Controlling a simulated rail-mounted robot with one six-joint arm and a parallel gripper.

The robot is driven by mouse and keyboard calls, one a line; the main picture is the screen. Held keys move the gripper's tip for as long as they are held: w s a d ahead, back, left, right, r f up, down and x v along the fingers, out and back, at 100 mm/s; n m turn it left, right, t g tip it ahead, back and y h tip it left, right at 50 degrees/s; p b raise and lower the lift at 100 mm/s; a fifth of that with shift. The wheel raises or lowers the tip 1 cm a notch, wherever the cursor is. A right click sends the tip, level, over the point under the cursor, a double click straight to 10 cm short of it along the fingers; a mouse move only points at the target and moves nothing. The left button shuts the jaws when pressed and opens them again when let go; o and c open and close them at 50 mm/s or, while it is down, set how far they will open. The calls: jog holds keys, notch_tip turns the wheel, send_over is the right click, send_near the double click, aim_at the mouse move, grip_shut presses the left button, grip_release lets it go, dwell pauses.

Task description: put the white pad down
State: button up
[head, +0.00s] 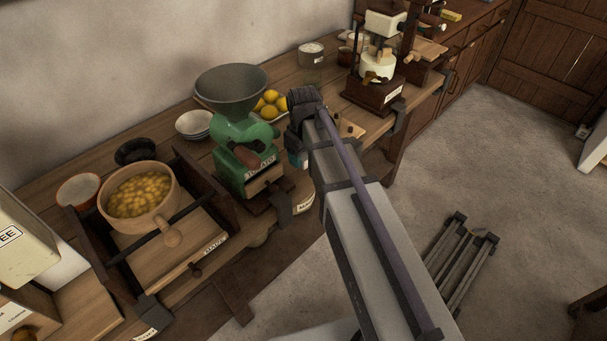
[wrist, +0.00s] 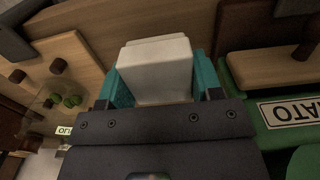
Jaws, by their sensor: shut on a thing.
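The white pad (wrist: 155,72) is a pale block in the wrist view. It sits between the two teal fingers of my gripper (wrist: 160,88), which is shut on it. A wooden surface lies beyond the pad. I cannot tell whether the pad touches it. In the head view my gripper (head: 298,158) shows only as a bit of teal beside my arm, just right of the green grinder. The pad is hidden there behind my arm.
The green grinder (head: 240,150) stands close to the left of my gripper, its label (wrist: 292,112) at the right in the wrist view. Lemons (head: 269,104) lie behind it. A bowl of yellow pieces (head: 140,192) stands further left. A brown machine (head: 375,90) stands to the right.

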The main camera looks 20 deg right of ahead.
aim_at(303, 163)
notch_tip(303, 163, down, 4)
jog(key=b, duration=0.3)
jog(key=shift+b, duration=0.4)
jog(key=shift+r, duration=0.3)
jog(key=shift+f, duration=0.2)
jog(key=o, duration=0.8)
jog(key=shift+o, duration=0.2)
jog(key=shift+r, duration=0.1)
notch_tip(303, 163, up, 12)
jog(key=p, duration=1.2)
jog(key=shift+r+p, duration=0.25)
jog(key=shift+p, duration=0.15)
jog(key=s+m, duration=0.6)
jog(key=s, duration=0.8)
jog(key=shift+f, duration=0.15)
